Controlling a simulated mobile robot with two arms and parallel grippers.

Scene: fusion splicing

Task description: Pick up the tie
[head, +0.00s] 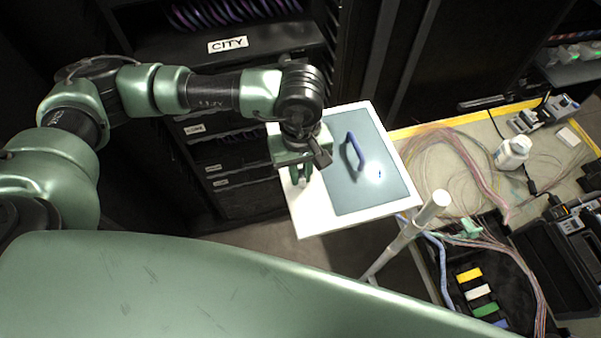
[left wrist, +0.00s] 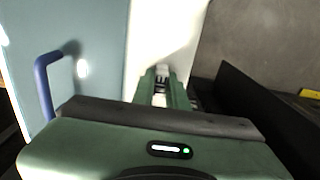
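I cannot make out a tie with certainty. A dark blue, bent U-shaped piece (head: 354,151) stands on the grey-blue panel (head: 378,190) of a white-edged board; it looks like a handle. It also shows at the left of the left wrist view (left wrist: 42,88). My left gripper (head: 301,176) is above the board's white left strip (head: 316,212), to the left of the blue piece and apart from it. In the left wrist view its fingers (left wrist: 162,86) stand a little apart, with nothing clearly held. My right gripper is not in view.
A workbench (head: 405,131) with a yellow edge stands at the right, with loose thin fibres, a white bottle (head: 511,153) and devices. A silver rod (head: 408,234) rises near the board's right corner. Dark racks (head: 235,50) stand behind my left arm.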

